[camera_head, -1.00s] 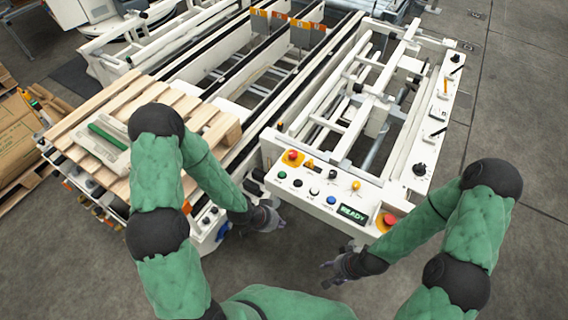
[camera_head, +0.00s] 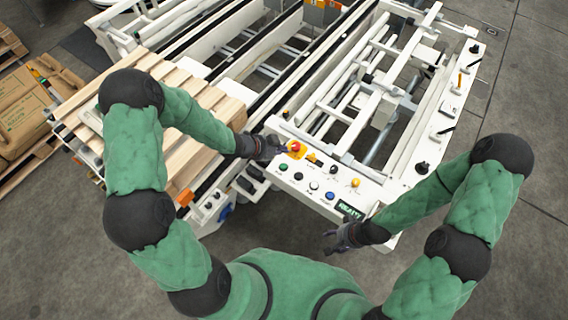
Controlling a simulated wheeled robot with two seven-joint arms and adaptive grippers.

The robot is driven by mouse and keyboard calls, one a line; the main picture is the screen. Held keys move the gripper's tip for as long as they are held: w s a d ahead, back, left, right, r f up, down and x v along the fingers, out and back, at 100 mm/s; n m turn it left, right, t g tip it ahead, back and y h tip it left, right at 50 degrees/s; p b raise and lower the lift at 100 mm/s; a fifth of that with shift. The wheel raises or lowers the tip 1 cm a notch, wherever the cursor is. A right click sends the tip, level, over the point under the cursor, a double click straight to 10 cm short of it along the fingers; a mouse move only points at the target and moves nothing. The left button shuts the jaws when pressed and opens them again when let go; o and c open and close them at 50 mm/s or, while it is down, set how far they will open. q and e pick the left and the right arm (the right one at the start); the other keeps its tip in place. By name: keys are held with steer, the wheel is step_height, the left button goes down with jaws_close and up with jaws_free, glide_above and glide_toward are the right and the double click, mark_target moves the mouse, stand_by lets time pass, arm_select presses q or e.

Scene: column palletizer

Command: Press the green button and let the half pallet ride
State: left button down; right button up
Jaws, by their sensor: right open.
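My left gripper (camera_head: 281,149) is at the panel's left edge, close to the red stop and the green button. I cannot tell whether it touches either, or whether its fingers are open. My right gripper (camera_head: 330,242) is open and empty in front of the panel. The wooden half pallet (camera_head: 200,95) lies on the conveyor at the left, partly hidden by my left arm.
The panel also holds black, white, blue and yellow buttons and a lit display (camera_head: 349,210). White machine rails (camera_head: 400,75) stand behind it. Cardboard boxes (camera_head: 25,118) on a pallet stand far left. The grey floor at the right is clear.

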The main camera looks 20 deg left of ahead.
mark_target(282, 167)
arm_select(q)
steer(key=shift+f, duration=0.15)
step_height(282, 167, down, 8)
steer(key=b, duration=0.7)
steer(key=shift+f+b, duration=0.25)
steer(key=shift+b, duration=0.1)
steer(key=shift+f, duration=0.15)
stand_by(0.9)
steer(key=shift+f+b, duration=0.3)
steer(key=shift+b, duration=0.1)
